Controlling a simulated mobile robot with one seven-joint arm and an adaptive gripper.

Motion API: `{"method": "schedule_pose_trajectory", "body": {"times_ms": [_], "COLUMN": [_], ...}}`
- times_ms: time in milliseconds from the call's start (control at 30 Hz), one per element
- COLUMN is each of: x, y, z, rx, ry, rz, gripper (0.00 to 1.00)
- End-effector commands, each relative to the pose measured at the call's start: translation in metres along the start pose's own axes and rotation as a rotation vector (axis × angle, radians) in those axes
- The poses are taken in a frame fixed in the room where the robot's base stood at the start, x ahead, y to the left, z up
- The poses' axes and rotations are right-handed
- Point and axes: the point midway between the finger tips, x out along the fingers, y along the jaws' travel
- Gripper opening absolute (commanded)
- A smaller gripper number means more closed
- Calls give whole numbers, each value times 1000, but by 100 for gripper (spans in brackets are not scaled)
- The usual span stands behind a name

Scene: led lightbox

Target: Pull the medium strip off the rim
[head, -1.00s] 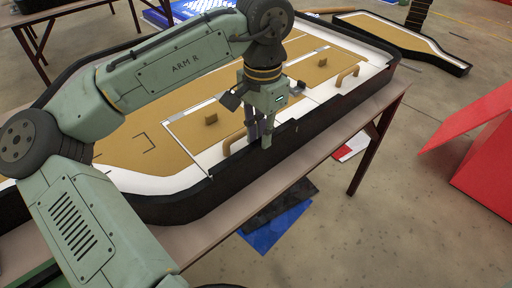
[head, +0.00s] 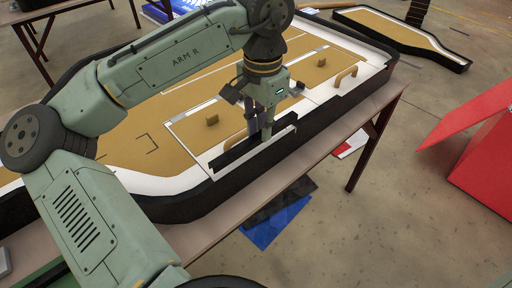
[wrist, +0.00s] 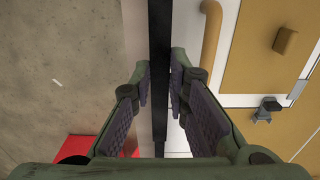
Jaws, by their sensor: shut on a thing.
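The medium strip (head: 233,153) is a long, narrow black piece in the head view. It stands above the near rim, with a pale band showing between it and the rim. My gripper (head: 264,132) points down and is shut on the strip near its middle to right part. In the wrist view my gripper (wrist: 161,85) has its padded fingers on either side of the strip (wrist: 160,40), which runs straight between them. The fingers hide part of the strip. The black rim (head: 190,208) belongs to the large lightbox tray on the table.
A red box (head: 485,165) stands on the floor at right.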

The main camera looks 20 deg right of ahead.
Motion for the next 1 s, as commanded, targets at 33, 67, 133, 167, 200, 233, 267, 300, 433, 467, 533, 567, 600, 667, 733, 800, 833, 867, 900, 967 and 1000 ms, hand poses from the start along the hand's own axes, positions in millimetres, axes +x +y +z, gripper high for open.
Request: {"method": "schedule_pose_trajectory", "body": {"times_ms": [33, 67, 133, 167, 200, 233, 267, 300, 433, 467, 533, 567, 600, 667, 733, 800, 833, 867, 900, 967, 1000], "x": [-5, -7, -10, -12, -14, -15, -17, -19, -26, -27, -30, -32, -33, -34, -34, -33, -33, -33, -33, -33, -33], "y": [0, 0, 0, 0, 0, 0, 0, 0, 0, 0, 0, 0, 0, 0, 0, 0, 0, 0, 0, 0, 0], "z": [0, 0, 0, 0, 0, 0, 0, 0, 0, 0, 0, 0, 0, 0, 0, 0, 0, 0, 0, 0, 0], "rx": [0, 0, 0, 0, 0, 0, 0, 0, 0, 0, 0, -1, -1, -1, -1, -1, -1, -1, -1, 0, 0], "ry": [0, 0, 0, 0, 0, 1, 1, 1, 1, 1, 1, 1, 1, 1, 1, 1, 1, 1, 1, 1, 1], "rz": [0, 0, 0, 0, 0, 0, 0, 0, 0, 0, 0, 0, 0, 0, 0, 0, 0, 0, 0, 0, 0], "gripper": [0, 0, 0, 0, 0, 0, 0, 0, 0, 0, 0, 0, 0, 0, 0, 0, 0, 0, 0, 0, 0]}}
